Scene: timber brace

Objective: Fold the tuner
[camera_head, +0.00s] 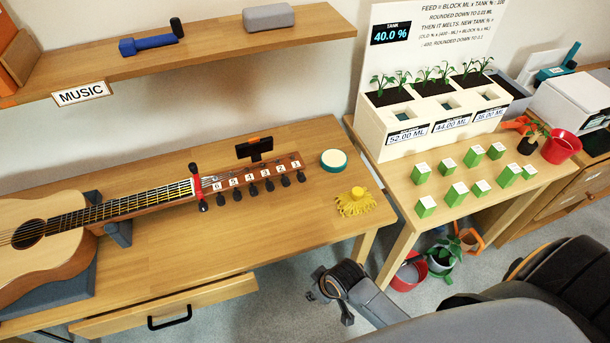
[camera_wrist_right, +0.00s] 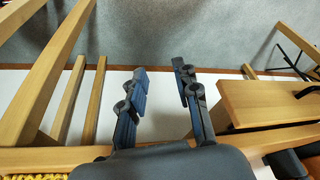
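The guitar (camera_head: 60,225) lies on the wooden desk, neck pointing right, with a red and black capo-like clamp (camera_head: 197,186) near the nut. My right gripper (camera_head: 331,297) is low in front of the desk's right end, well apart from the tuner. In the right wrist view its two fingers (camera_wrist_right: 162,88) are spread with nothing between them. My left gripper is not in view.
A yellow fringed item (camera_head: 356,202) and a round teal-rimmed tin (camera_head: 333,160) lie at the desk's right end. A front drawer (camera_head: 165,308) sticks out. A shelf (camera_head: 180,55) hangs above. A planter table with green boxes (camera_head: 426,206) stands right.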

